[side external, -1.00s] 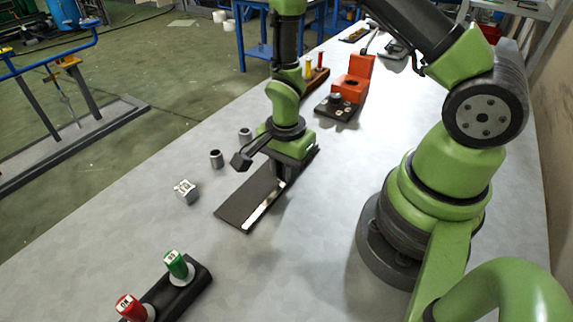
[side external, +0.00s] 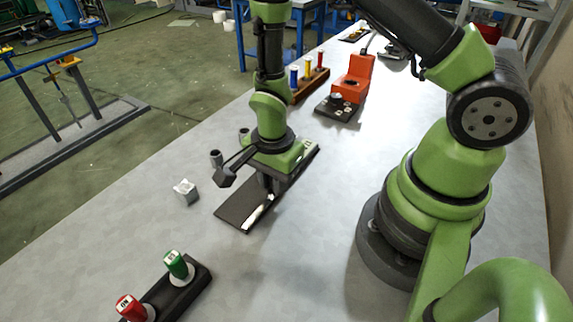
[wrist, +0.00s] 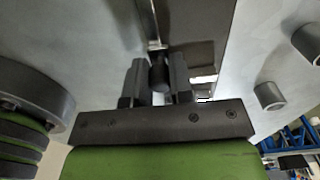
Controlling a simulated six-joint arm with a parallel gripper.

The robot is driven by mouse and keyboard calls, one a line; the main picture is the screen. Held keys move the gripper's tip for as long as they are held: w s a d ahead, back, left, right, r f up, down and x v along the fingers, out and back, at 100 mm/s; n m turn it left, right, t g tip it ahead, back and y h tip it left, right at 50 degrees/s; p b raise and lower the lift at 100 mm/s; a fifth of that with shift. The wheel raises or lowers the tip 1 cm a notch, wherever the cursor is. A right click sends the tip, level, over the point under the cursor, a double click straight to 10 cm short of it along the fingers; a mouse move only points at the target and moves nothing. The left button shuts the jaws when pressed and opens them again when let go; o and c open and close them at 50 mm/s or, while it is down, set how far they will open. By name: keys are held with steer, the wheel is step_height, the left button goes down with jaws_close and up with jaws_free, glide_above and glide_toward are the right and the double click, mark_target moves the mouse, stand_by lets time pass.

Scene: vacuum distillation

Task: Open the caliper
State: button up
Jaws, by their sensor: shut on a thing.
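The caliper (side external: 256,218) is a slim silver-white strip lying along a dark rectangular plate (side external: 230,212) on the table. In the side view my gripper (side external: 266,190) points down over the middle of the plate and hides part of the caliper. In the wrist view my gripper (wrist: 159,75) is shut on a dark round piece (wrist: 159,76) of the caliper, between its two fingers. The thin bar of the caliper (wrist: 154,25) runs on beyond the fingers. A short pale piece (wrist: 203,79) shows beside the right finger. The jaws of the caliper cannot be made out clearly.
A small pale cube (side external: 186,191) and two grey cylinders stand left of the plate. An orange device (side external: 353,79) stands behind. The table right of the plate is clear.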

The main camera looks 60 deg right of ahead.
steer(key=shift+a, duration=0.9)
stand_by(0.5)
steer(key=o, duration=0.8)
step_height(320, 180, up, 7)
stand_by(0.8)
steer(key=shift+r, duration=0.1)
